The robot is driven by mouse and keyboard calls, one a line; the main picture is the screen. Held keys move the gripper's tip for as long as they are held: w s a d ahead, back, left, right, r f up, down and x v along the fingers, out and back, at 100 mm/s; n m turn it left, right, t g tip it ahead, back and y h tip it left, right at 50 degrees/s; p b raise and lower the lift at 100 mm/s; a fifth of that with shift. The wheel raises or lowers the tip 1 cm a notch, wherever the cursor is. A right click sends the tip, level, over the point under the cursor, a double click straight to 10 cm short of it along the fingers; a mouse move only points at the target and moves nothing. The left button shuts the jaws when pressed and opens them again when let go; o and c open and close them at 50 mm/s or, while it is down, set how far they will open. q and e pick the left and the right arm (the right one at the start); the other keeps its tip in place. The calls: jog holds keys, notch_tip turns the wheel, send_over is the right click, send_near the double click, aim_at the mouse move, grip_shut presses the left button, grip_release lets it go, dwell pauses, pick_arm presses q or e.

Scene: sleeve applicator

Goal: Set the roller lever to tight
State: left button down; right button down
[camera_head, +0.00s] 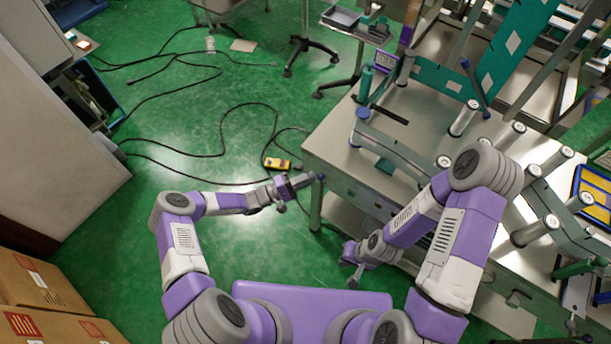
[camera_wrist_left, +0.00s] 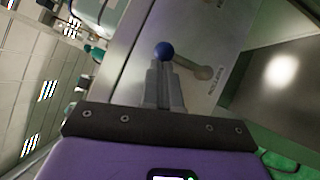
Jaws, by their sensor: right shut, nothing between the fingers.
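The roller lever shows in the left wrist view as a blue ball knob (camera_wrist_left: 165,50) on a grey arm that runs right to a rounded pivot (camera_wrist_left: 205,72) on a metal panel. Dark lettering stands on the panel by the pivot, too small to read. In the head view the blue knob (camera_head: 321,177) is at the table's left corner. My left gripper (camera_head: 309,180) points at it. Its fingers (camera_wrist_left: 165,72) are close together, tips right at the knob; whether they touch it is unclear. My right gripper (camera_head: 349,266) is shut and empty, low in front of the table.
The metal table (camera_head: 335,135) carries several rollers (camera_head: 464,118) and a green panel. A yellow device (camera_head: 277,163) and black cables lie on the green floor left of the table. Cardboard boxes (camera_head: 45,290) stand at the lower left. Open floor surrounds my left arm.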

pick_arm(q)
jog(key=shift+d+r, duration=0.1)
jog(key=shift+d, duration=0.05)
dwell(0.4)
jog(key=w+a+b+v, duration=0.1)
jog(key=w+b+v, duration=0.1)
jog(key=v, duration=1.1)
jog(key=shift+w+a, duration=0.2)
jog(key=shift+w, duration=0.1)
